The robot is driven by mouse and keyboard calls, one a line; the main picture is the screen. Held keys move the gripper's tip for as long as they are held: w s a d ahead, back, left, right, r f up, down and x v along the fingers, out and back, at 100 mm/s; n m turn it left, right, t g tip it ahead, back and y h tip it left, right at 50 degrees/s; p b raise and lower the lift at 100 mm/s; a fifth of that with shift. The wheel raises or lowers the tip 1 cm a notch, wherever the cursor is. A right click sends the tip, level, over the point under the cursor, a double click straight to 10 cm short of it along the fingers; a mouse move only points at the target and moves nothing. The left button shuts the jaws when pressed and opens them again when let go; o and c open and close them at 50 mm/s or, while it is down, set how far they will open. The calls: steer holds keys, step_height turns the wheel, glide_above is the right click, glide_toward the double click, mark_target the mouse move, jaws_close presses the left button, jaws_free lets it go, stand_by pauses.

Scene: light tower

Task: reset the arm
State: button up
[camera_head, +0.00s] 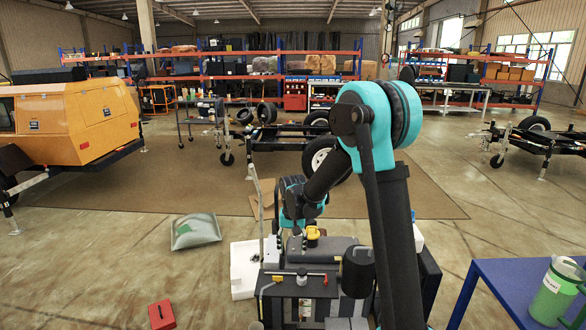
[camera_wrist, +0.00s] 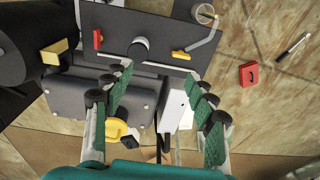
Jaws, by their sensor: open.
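My arm rises in the front of the head view and bends over, with its teal and black wrist reaching down left of the middle. My gripper (camera_wrist: 157,82) shows in the wrist view with its two green-padded fingers well apart. Nothing is between them in their grasp. Below it is a dark panel (camera_wrist: 112,22) with a red-handled and a yellow-handled tool (camera_wrist: 181,55) and a round knob (camera_wrist: 138,47). A yellow cap (camera_wrist: 116,129) shows near the left finger. The fingertips are hard to make out in the head view.
A blue table (camera_head: 515,285) with a green bottle (camera_head: 556,291) stands at the right. A yellow trailer unit (camera_head: 75,120) and wheeled frames stand farther back. Open floor lies at the left.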

steer(key=s+d+r+t, duration=0.2)
steer(key=s+d+r, duration=0.3)
steer(key=s+d, duration=0.65)
steer(key=s+d+f+t, duration=0.1)
steer(key=s+d+f, duration=0.1)
steer(key=s+d, duration=0.6)
steer(key=s, duration=0.5)
steer(key=shift+s+d+f+t, duration=0.3)
steer(key=shift+s+f, duration=0.05)
steer(key=shift+f, duration=0.05)
